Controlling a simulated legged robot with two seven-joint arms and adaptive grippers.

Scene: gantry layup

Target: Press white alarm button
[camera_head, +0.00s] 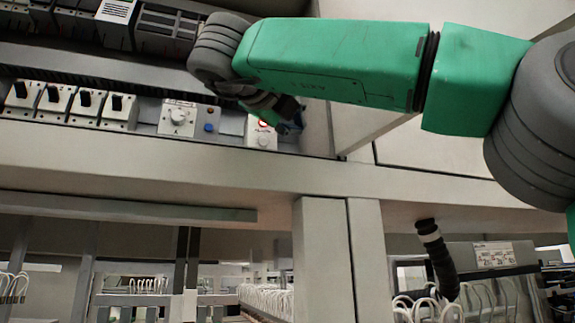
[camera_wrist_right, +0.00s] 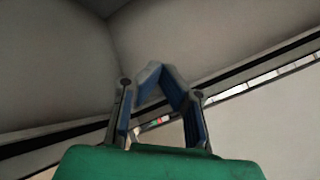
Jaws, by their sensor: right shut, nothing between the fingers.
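A white box with a pale round button and a red ring mark above it, likely the white alarm button (camera_head: 263,141), sits at the right end of the panel shelf in the head view. My right gripper (camera_head: 290,114) is just above and to the right of it, partly hidden behind my green arm. Whether they touch cannot be told. In the wrist view my right gripper (camera_wrist_right: 160,76) has its blue-grey fingertips together with nothing held. The button cannot be made out there. My left gripper is not in view.
Left of the white box are a blue button (camera_head: 209,127), a white rotary-knob box (camera_head: 178,118) and several black-lever switches (camera_head: 87,100). A cabinet side wall (camera_head: 321,122) stands close on the right. A beam (camera_head: 160,160) runs below the panel.

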